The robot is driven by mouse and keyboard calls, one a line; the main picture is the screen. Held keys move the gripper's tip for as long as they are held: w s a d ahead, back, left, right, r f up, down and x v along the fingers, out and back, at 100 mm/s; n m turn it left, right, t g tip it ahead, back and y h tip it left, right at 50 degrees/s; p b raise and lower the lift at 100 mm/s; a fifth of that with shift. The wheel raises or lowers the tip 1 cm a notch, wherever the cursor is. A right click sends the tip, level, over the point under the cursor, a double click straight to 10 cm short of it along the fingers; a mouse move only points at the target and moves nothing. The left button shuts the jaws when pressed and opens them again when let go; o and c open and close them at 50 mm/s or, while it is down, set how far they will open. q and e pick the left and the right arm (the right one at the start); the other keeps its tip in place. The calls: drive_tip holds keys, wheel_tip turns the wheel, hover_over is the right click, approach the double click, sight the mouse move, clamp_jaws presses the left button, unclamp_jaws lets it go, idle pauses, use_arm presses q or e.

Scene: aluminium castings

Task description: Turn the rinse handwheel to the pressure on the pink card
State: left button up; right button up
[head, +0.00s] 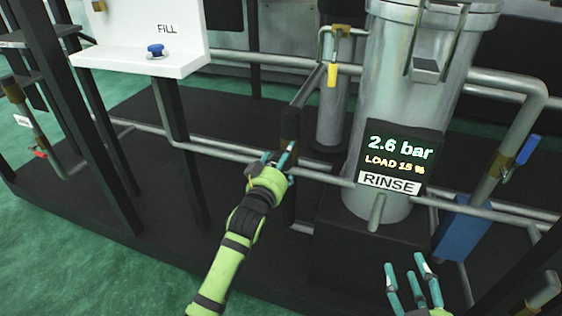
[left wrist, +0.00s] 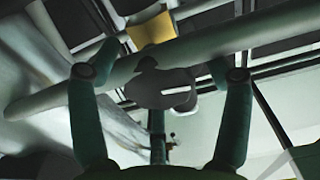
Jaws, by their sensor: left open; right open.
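The display (head: 395,155) above the RINSE label (head: 390,183) reads 2.6 bar, with LOAD 15 % below. My left gripper (head: 279,160) is at the pipe left of the display and covers what is behind it. In the left wrist view, a dark, rounded part with a white mark (left wrist: 158,89), which looks like the rinse handwheel, lies between the open fingers of my left gripper (left wrist: 160,78). I cannot tell whether the fingers touch it. My right gripper (head: 412,278) is open and empty at the lower right. No pink card shows.
Steel pipes (head: 220,152) cross around the left gripper. A large metal tank (head: 405,90) stands behind the display.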

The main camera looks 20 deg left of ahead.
use_arm(q)
drive_tip(key=s, duration=1.2)
drive_tip(key=shift+a, duration=0.25)
